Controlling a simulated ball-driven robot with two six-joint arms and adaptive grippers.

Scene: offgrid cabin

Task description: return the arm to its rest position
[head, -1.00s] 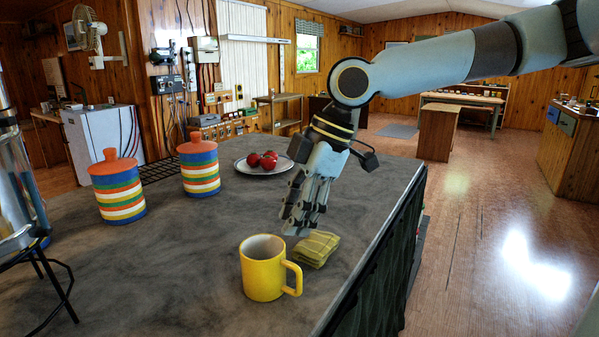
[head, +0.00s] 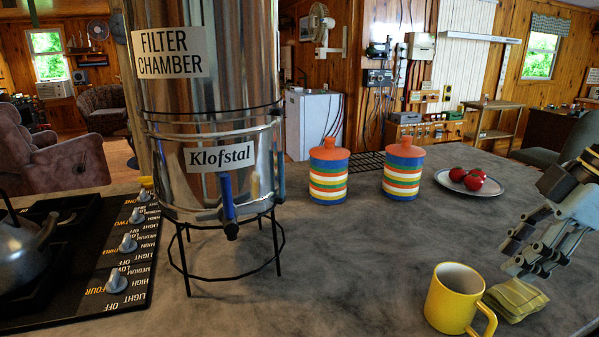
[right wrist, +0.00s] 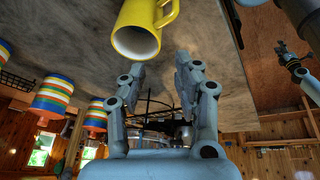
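My right gripper (head: 522,256) hangs at the right side of the head view, above the grey table (head: 370,270). It is open and empty; in the right wrist view its two fingers (right wrist: 160,78) stand apart with nothing between them. A yellow mug (head: 452,300) stands upright below and left of it, and also shows at the top of the right wrist view (right wrist: 135,42). A folded yellow-green cloth (head: 516,300) lies right of the mug, below the fingers. The upper right arm is cut off by the frame edge.
A steel filter tank (head: 215,110) stands on a wire stand at left, beside a stove (head: 110,250) with a kettle (head: 25,245). Two striped jars (head: 328,172) (head: 403,172) and a plate (head: 445,182) of red tomatoes stand further back. The table's middle is clear.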

